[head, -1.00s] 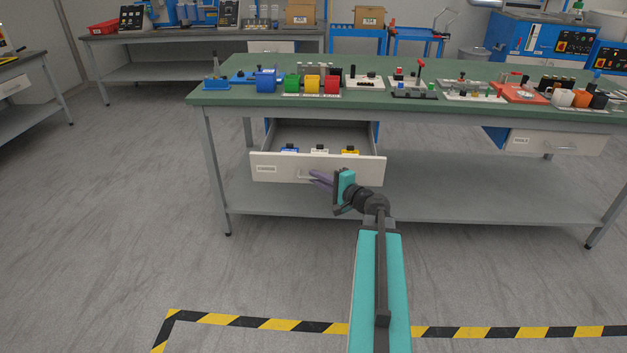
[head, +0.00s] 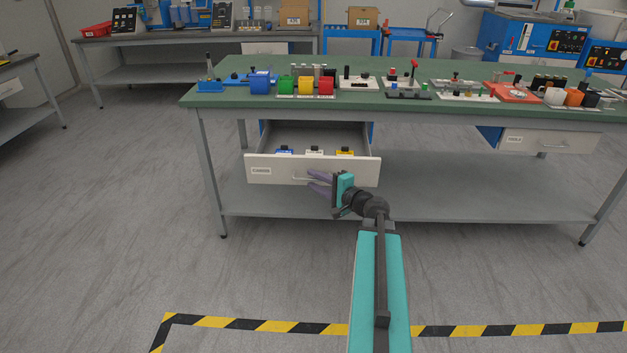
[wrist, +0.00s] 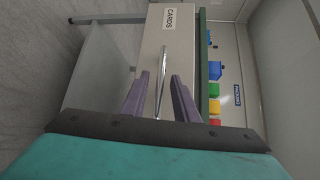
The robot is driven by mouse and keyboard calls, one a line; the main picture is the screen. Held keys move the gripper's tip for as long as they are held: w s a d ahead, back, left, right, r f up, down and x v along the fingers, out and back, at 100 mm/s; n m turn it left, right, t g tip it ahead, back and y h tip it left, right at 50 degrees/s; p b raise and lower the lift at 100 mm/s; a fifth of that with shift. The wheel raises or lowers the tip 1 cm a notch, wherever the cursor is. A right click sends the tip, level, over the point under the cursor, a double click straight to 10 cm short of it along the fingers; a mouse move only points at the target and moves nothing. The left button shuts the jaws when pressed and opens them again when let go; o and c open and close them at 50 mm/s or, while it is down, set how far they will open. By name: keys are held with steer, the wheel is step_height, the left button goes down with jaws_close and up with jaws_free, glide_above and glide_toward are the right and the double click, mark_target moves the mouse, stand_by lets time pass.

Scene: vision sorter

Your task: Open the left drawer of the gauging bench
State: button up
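The left drawer (head: 270,171) of the gauging bench (head: 290,104) is pulled out, and its interior shows from above. Its cream front carries a CARDS label, which also shows in the wrist view (wrist: 170,18). Blue, white and yellow items lie inside it. My gripper (head: 309,178) is open at the drawer front. In the wrist view its two purple fingers (wrist: 160,79) are spread apart on either side of the bar handle (wrist: 161,75), with gaps between. The fingers partly cover the handle in the head view.
A second drawer (head: 545,142) at the bench's right is shut. Colored blocks (head: 305,86) and several fixtures stand on the green top. A lower shelf (head: 450,194) spans below. Floor in front is open, with a yellow-black stripe (head: 290,326).

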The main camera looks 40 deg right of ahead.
steer(key=s, duration=0.4)
steer(key=shift+d+r, duration=0.15)
steer(key=shift+r, duration=0.15)
steer(key=shift+s+r+p, duration=0.15)
steer(key=shift+s+p, duration=0.1)
steer(key=shift+p, duration=0.25)
steer(key=s+d+p, duration=0.1)
steer(key=s+p, duration=0.7)
steer(key=p, duration=0.4)
steer(key=shift+r, duration=0.45)
steer(key=shift+w, duration=0.1)
